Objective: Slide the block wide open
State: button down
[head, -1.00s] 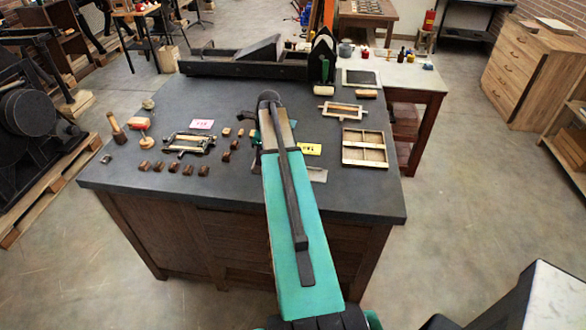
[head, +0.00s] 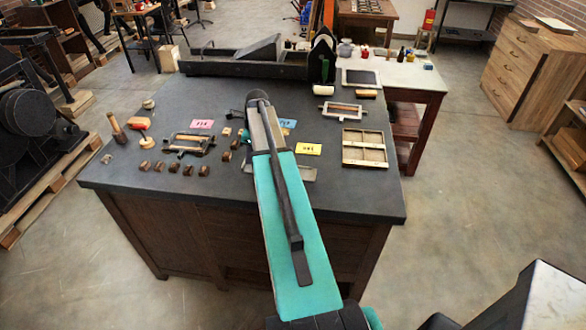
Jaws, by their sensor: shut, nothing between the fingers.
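I cannot tell which thing is the block to slide. On the dark-topped bench (head: 330,205), a small metal frame device (head: 188,144) with a bar across it lies at left. A pale frame with a crossbar (head: 341,109) lies at right. Several small brown blocks (head: 187,170) lie in front of and beside the left device. My teal arm reaches over the middle of the bench and hides what is under it; a grey plate (head: 308,174) peeks out at its right. My gripper is hidden behind the arm's end.
Pink (head: 202,124), blue (head: 288,123) and yellow (head: 308,149) cards lie on the bench. A divided wooden tray (head: 364,148) lies at right. A long dark press bed (head: 230,69) stands along the back. The front right of the bench top is clear.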

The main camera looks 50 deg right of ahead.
jog(key=shift+w+a, duration=0.25)
jog(key=shift+w, duration=0.2)
jog(key=c, duration=1.6)
grip_release()
jog(key=shift+r+p, duration=1.5)
jog(key=shift+r, duration=2)
